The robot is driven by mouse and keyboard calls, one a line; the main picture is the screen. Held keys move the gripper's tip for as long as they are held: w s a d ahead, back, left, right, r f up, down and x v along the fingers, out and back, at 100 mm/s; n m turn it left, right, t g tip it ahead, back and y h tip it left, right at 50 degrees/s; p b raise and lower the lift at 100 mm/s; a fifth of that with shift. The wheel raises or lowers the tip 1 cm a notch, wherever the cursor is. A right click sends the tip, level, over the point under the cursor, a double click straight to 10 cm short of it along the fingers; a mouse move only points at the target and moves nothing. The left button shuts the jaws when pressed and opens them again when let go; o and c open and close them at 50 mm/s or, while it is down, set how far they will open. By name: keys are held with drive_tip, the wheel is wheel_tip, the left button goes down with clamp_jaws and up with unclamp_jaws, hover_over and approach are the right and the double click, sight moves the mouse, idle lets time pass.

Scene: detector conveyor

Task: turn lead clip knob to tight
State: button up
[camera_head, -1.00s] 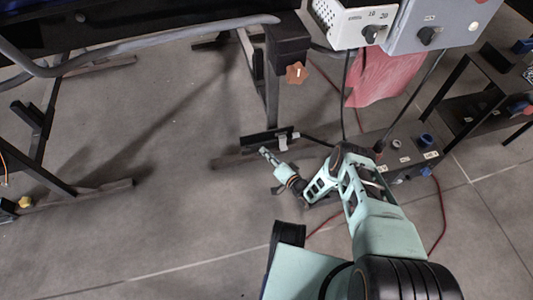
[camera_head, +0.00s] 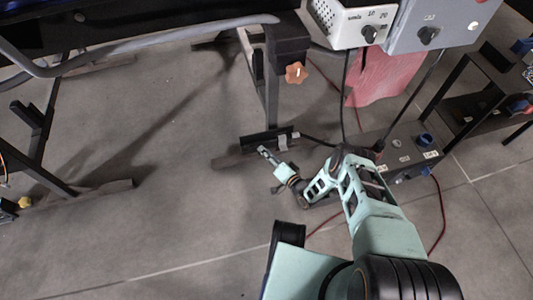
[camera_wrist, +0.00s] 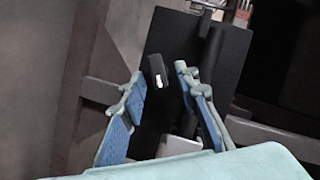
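A small black knob (camera_wrist: 156,68) with a white pointer mark shows in the wrist view, in front of a dark plate (camera_wrist: 225,60). I take it to be the lead clip knob. My gripper (camera_wrist: 160,76) is open, with one blue-padded finger on each side of the knob. Gaps show between the fingers and the knob, and I see no contact. In the head view my gripper (camera_head: 263,149) is low, beside the black bracket (camera_head: 258,143) at the foot of the stand. The knob is too small or hidden to make out there.
A grey clip-like piece (camera_head: 283,143) sits on the bracket, with a black cable leading right. An orange star knob (camera_head: 296,72) is above on the stand. A dark control box (camera_head: 408,150) stands right of my arm. Open floor (camera_head: 150,220) lies left.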

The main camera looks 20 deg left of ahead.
drive_tip(key=v, duration=0.7)
drive_tip(key=shift+d, duration=0.25)
drive_tip(key=shift+o, duration=0.6)
drive_tip(key=shift+s, duration=0.1)
